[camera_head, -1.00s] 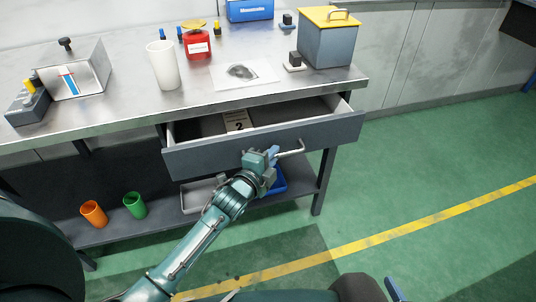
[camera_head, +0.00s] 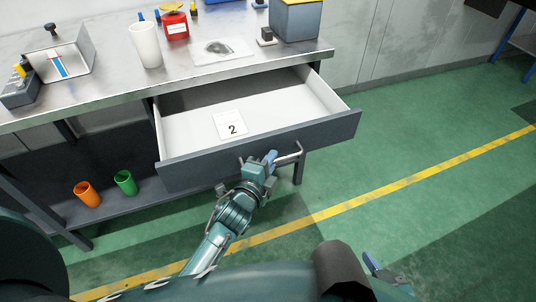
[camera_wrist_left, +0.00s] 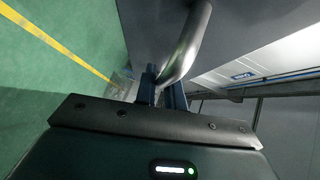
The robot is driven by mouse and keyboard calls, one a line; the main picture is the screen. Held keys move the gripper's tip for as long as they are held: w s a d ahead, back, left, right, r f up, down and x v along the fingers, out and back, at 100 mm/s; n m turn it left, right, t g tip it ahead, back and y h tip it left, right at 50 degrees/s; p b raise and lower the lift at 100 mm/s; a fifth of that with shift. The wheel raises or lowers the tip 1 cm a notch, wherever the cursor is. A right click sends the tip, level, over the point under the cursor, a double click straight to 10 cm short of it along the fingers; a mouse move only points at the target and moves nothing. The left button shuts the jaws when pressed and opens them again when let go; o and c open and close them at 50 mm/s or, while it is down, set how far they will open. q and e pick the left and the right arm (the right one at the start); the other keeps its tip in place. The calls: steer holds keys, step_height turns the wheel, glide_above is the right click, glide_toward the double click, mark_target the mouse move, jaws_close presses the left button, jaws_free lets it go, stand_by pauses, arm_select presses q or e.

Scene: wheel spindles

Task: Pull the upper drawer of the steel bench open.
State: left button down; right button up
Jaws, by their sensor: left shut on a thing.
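The upper drawer (camera_head: 262,150) of the steel bench (camera_head: 110,103) is pulled well out, and its white inside shows with a card marked 2 (camera_head: 231,125) lying in it. My left gripper (camera_head: 271,161) is shut on the drawer's bar handle (camera_head: 290,157) at the drawer front. In the left wrist view the handle (camera_wrist_left: 187,42) runs down between the two blue fingers (camera_wrist_left: 163,88).
A white cup (camera_head: 146,46), a red canister (camera_head: 175,23) and a grey box (camera_head: 296,19) stand on the bench top. An orange cup (camera_head: 87,194) and a green cup (camera_head: 125,183) are on the lower shelf. The green floor (camera_head: 420,150) to the right is clear.

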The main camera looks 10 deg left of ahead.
stand_by(0.4)
arm_select(q)
steer(key=c, duration=1.5)
jaws_free()
steer(key=shift+s, duration=0.1)
arm_select(e)
steer(key=shift+s, duration=0.1)
